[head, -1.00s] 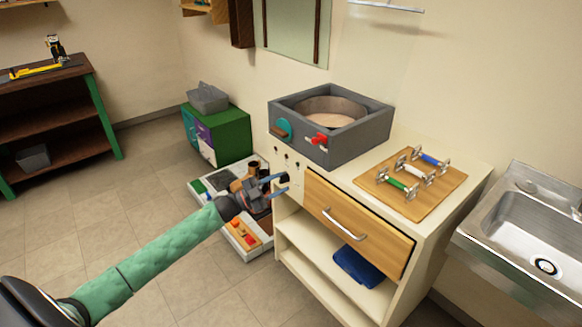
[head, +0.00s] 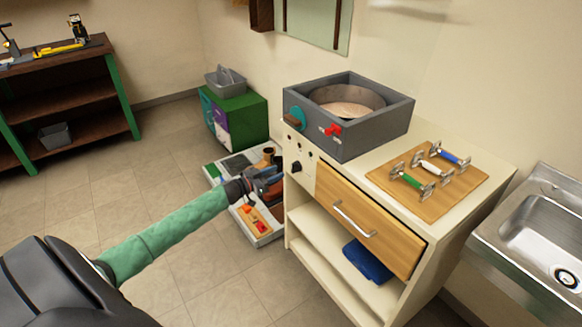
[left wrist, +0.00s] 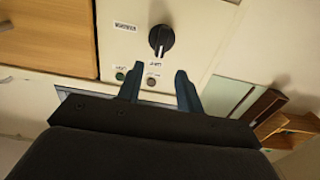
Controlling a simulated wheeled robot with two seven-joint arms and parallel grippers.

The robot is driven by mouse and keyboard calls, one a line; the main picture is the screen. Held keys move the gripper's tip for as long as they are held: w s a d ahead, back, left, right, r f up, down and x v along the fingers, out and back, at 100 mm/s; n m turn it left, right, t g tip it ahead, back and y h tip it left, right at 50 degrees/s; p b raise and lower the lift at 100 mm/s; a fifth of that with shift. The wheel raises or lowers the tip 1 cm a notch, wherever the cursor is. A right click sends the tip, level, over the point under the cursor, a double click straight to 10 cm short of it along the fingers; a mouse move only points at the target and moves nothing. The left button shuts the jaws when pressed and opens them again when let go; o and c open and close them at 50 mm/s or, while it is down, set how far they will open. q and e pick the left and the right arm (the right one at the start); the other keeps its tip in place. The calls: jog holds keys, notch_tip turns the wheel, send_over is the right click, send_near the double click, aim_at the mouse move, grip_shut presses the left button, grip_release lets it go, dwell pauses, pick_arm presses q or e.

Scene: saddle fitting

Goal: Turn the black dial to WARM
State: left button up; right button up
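The black dial (head: 296,166) sits on the cream front panel of the cabinet, left of the wooden drawer. In the left wrist view the black dial (left wrist: 161,38) shows large, with a pale pointer mark, and small labels on the panel that are too small and turned to read. My left gripper (head: 280,178) is in front of the panel, just left of the dial. In the left wrist view its two fingers (left wrist: 157,84) are apart with nothing between them, and the dial lies beyond the fingertips, not touched. My right gripper is not in view.
The wooden drawer (head: 365,222) with its bar handle is beside the panel. A grey box (head: 345,140) with a red knob and teal disc stands on top. A tray of parts (head: 262,237) lies on the floor behind my gripper. A sink (head: 540,225) is at the right.

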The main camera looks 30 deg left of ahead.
aim_at(295, 168)
pick_arm(q)
jog(key=p+x, duration=0.1)
jog(key=x, duration=0.6)
jog(key=shift+w+d, duration=0.15)
jog(key=shift+w, duration=0.1)
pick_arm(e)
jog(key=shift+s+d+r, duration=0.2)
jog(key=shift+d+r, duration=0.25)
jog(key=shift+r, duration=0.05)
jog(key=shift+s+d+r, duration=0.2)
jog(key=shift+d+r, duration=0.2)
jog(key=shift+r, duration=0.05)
pick_arm(q)
grip_shut()
